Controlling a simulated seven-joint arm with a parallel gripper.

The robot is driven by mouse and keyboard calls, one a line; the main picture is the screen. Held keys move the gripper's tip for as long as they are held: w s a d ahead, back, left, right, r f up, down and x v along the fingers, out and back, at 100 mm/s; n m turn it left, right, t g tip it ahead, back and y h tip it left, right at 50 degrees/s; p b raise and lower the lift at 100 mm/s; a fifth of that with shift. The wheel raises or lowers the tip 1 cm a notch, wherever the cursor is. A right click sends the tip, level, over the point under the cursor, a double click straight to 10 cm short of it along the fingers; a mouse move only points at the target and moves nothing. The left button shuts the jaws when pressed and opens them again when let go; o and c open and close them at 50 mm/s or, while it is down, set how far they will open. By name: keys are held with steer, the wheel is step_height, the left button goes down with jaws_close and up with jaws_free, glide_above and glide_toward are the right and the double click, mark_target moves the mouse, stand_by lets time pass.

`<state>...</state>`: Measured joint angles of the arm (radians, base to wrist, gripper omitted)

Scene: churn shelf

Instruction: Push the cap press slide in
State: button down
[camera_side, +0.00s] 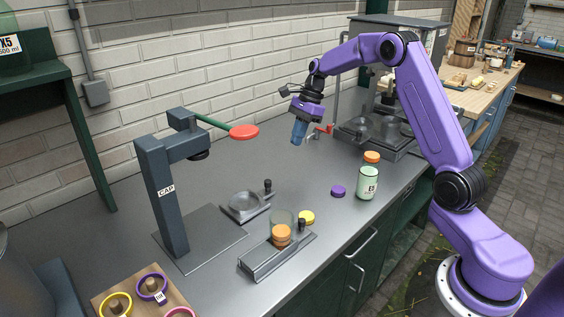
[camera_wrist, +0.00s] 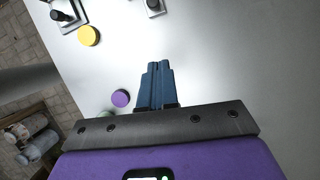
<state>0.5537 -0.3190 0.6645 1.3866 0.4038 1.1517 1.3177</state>
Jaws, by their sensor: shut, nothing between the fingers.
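The cap press (camera_side: 163,195) is a dark grey column marked CAP, with a green lever ending in a red pad (camera_side: 244,132). In front of it to the right is a slide tray (camera_side: 262,266) with a dark knob (camera_side: 301,224), carrying a clear jar with orange contents or a cap (camera_side: 281,236). A second dish holder (camera_side: 246,206) with a knob stands behind. I cannot tell which belongs to the press. My gripper (camera_side: 297,141) is shut and empty, pointing down above the counter, apart from both; its blue fingers (camera_wrist: 158,66) show in the wrist view.
A grey machine (camera_side: 390,130) is at the back right. The counter's middle is clear.

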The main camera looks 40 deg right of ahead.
steer(key=x, duration=0.9)
steer(key=shift+a+f, duration=0.15)
steer(key=shift+f, duration=0.2)
steer(key=shift+w+a, duration=0.15)
steer(key=shift+a, duration=1.05)
steer(key=shift+w+a, duration=0.15)
steer(key=shift+a, duration=0.65)
steer(key=shift+a, duration=0.2)
glide_above(245, 206)
steer(key=shift+f, duration=0.1)
